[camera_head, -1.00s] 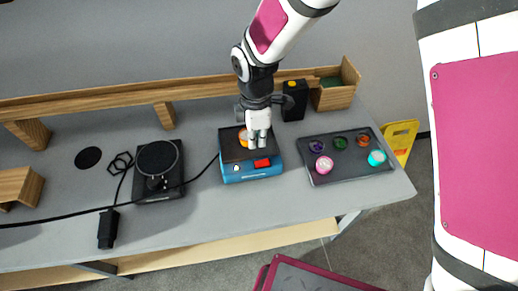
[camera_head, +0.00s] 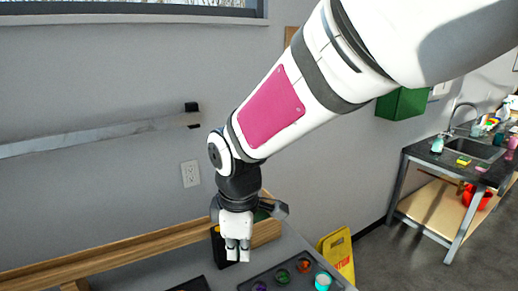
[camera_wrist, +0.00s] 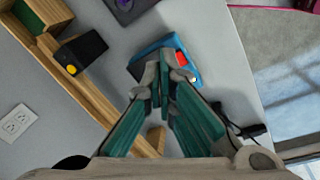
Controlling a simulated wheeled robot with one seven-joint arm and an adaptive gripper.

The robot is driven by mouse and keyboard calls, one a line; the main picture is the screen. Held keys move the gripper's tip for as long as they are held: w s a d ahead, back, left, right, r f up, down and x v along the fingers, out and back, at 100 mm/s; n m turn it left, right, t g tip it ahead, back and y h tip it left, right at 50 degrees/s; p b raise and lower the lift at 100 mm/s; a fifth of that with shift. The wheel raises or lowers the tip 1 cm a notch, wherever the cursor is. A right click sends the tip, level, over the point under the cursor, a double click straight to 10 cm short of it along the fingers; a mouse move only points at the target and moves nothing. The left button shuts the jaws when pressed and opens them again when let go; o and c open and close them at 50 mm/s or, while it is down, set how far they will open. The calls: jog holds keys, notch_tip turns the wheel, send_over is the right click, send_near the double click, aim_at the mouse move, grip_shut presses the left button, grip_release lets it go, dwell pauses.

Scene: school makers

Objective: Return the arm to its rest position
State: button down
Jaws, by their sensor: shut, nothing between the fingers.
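My gripper (camera_head: 238,249) is shut and empty. In the head view it points down over the back part of the grey workbench, in front of the wooden back ledge. My arm reaches in from the upper right. In the wrist view the shut fingertips (camera_wrist: 164,72) appear in front of a blue box with a red button (camera_wrist: 186,60), and they hide part of it. I cannot tell the exact gap between them, but no contact shows.
A black box with a yellow button (camera_wrist: 82,52) stands by the wooden ledge (camera_wrist: 75,85). A dark tray (camera_head: 293,275) with coloured round pieces lies on the bench. A yellow floor sign (camera_head: 338,255) stands beyond it. A sink counter (camera_head: 465,160) is at the right.

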jog(key=s+d+r+m+t, duration=0.2)
jog(key=s+d+r+m, duration=0.2)
jog(key=d+r+m, duration=0.7)
jog(key=s+d+r+m+t, duration=0.1)
jog(key=s+d+m+t, duration=0.1)
jog(key=s+d+m, duration=0.4)
jog(key=s+d, duration=0.4)
jog(key=d, duration=0.2)
jog(key=shift+s+r+m, duration=0.15)
jog(key=shift+s+m, duration=0.15)
